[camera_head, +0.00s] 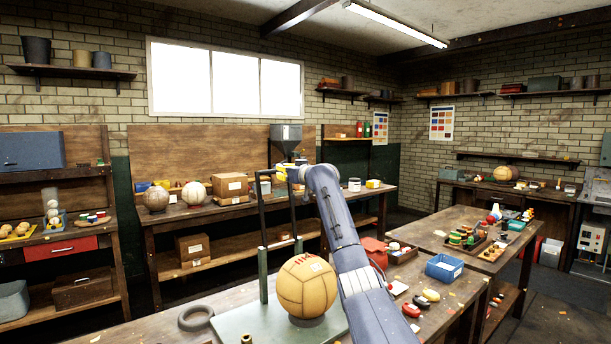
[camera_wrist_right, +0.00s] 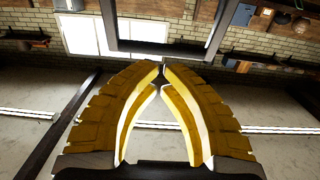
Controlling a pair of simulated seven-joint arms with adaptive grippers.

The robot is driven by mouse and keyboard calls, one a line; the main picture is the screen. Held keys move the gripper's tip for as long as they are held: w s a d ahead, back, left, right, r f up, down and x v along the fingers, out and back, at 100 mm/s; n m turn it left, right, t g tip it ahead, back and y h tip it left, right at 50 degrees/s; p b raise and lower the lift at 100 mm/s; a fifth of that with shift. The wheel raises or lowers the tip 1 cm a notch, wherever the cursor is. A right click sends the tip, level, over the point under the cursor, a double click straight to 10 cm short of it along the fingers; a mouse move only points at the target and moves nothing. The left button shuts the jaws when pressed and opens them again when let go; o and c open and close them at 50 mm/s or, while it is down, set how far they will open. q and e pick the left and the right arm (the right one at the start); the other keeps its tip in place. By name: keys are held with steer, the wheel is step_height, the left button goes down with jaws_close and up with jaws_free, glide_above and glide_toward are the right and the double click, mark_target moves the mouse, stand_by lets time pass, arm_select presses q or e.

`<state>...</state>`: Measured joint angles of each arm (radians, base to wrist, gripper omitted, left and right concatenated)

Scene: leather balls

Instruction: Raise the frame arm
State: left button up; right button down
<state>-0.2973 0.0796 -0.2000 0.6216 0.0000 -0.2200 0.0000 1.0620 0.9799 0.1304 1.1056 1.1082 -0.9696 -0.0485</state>
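The black frame arm (camera_head: 263,212) stands raised in the head view, its top bar near the gripper. It rises from green posts on a pale green base plate (camera_head: 238,322). A tan ball (camera_head: 306,287) with red marking sits at the base. My right gripper (camera_head: 280,172) is at the top of the frame. In the right wrist view my right gripper (camera_wrist_right: 163,70) has its yellow fingertips together, with nothing seen between them. The dark frame (camera_wrist_right: 166,47) shows just beyond the tips; I cannot tell if they touch. My left gripper is not in view.
A dark ring (camera_head: 195,318) lies left of the base plate. A back bench holds two balls and a cardboard box (camera_head: 230,185).

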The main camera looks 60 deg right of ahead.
steer(key=v, duration=0.9)
steer(key=shift+a, duration=0.2)
